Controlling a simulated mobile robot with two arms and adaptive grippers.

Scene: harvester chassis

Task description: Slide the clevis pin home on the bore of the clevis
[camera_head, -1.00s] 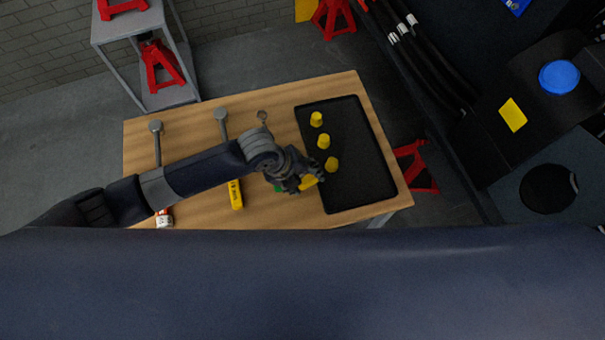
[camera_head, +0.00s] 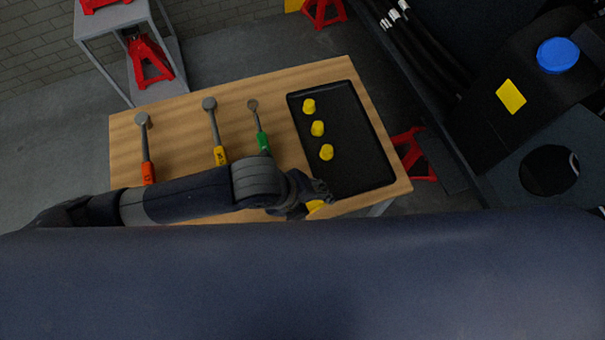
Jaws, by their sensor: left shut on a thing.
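My left gripper (camera_head: 315,196) is over the front edge of the wooden table, just at the near-left corner of the black tray. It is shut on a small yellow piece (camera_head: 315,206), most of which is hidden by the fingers. I cannot tell whether this piece is the clevis pin. Several similar yellow pieces are in view: three stand in a row on the tray, the nearest being a yellow piece (camera_head: 326,152). I cannot make out the clevis or its bore. My right gripper is not in view.
The wooden table (camera_head: 180,110) carries three long tools with red, yellow and green handles, including the green-handled tool (camera_head: 262,141). The black tray (camera_head: 357,135) has free room on its right. Red stands (camera_head: 413,152) and dark machinery (camera_head: 520,70) are to the right.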

